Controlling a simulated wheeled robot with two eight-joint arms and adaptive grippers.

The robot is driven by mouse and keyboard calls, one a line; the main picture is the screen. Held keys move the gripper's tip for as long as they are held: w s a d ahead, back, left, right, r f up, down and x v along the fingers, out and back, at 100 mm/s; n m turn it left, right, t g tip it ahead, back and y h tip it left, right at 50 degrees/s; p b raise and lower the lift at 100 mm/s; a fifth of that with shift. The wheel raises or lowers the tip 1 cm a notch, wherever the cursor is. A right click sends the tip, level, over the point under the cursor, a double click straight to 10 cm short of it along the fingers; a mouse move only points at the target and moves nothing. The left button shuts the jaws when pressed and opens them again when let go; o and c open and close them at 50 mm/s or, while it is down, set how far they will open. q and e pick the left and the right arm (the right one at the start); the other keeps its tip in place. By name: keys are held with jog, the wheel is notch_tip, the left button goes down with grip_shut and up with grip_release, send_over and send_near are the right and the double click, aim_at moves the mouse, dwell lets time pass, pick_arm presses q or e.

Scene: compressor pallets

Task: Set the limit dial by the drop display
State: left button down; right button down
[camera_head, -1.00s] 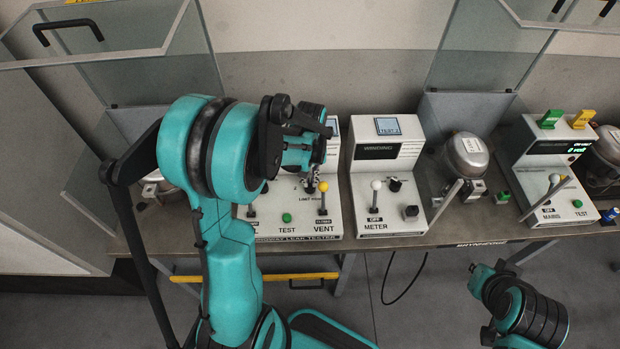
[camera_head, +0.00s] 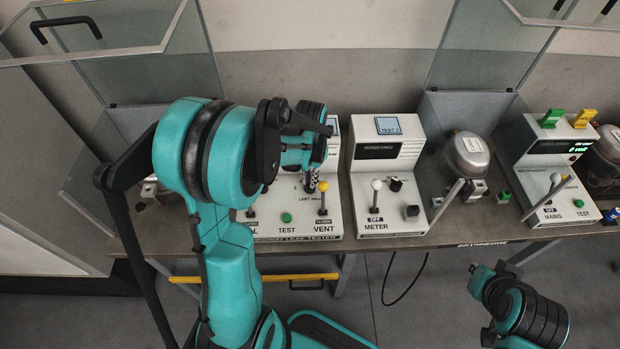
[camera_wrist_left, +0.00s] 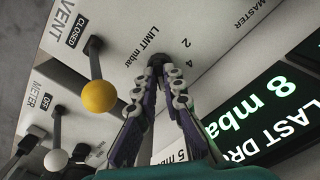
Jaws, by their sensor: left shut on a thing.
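My left gripper (camera_head: 311,188) reaches down onto the leak tester panel (camera_head: 263,223). In the left wrist view its fingertips (camera_wrist_left: 157,64) are shut on the dark limit dial (camera_wrist_left: 157,58), which they mostly hide. The label "LIMIT mbar" and the marks 2 and 4 show beside the dial; its pointer is hidden. The drop display (camera_wrist_left: 262,115) glows green with "LAST DR" and "8 mba" in sight, cut off by the frame edge. No gripper fingers can be made out on my right arm at lower right in the head view.
A yellow-knobbed vent lever (camera_wrist_left: 100,95), marked CLOSED, stands close to the gripper. A green test button (camera_head: 286,217) is on the same panel. The winding meter (camera_head: 383,180) stands to the right, with a compressor (camera_head: 467,155) beyond it. A glass guard (camera_head: 150,95) is behind the arm.

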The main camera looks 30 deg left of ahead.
pick_arm(q)
jog(key=shift+m, duration=0.3)
jog(key=c, duration=1.6)
grip_release()
jog(key=shift+c, duration=0.2)
notch_tip(320, 180, up, 12)
